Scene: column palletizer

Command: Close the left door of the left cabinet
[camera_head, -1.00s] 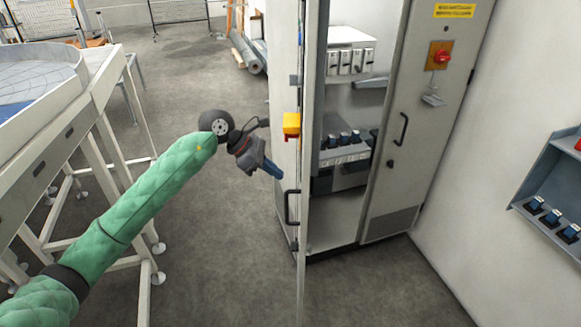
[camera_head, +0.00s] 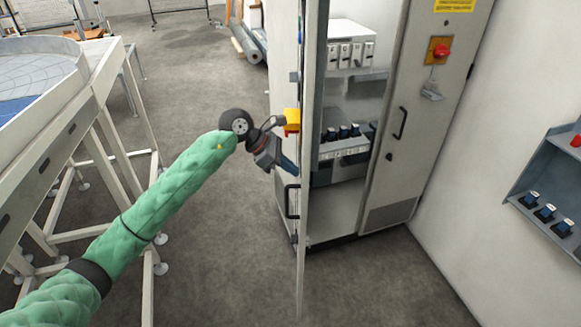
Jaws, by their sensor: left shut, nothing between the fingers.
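The grey cabinet (camera_head: 388,190) stands right of centre. Its left door (camera_head: 304,225) is swung open toward me and shows nearly edge-on, with a black handle (camera_head: 291,202) on its left face and a yellow block at mid height. The cabinet's right door (camera_head: 405,110) is shut. My left gripper (camera_head: 291,167) is shut and empty at the left side of the open door, above the handle. I cannot tell whether its tips touch the door. My right gripper is out of view.
Inside the cabinet are shelves with switches and modules (camera_head: 345,135). A white-framed conveyor table (camera_head: 100,110) stands at the left. A grey wall shelf (camera_head: 545,195) hangs at the right. The floor between the table and the door is clear.

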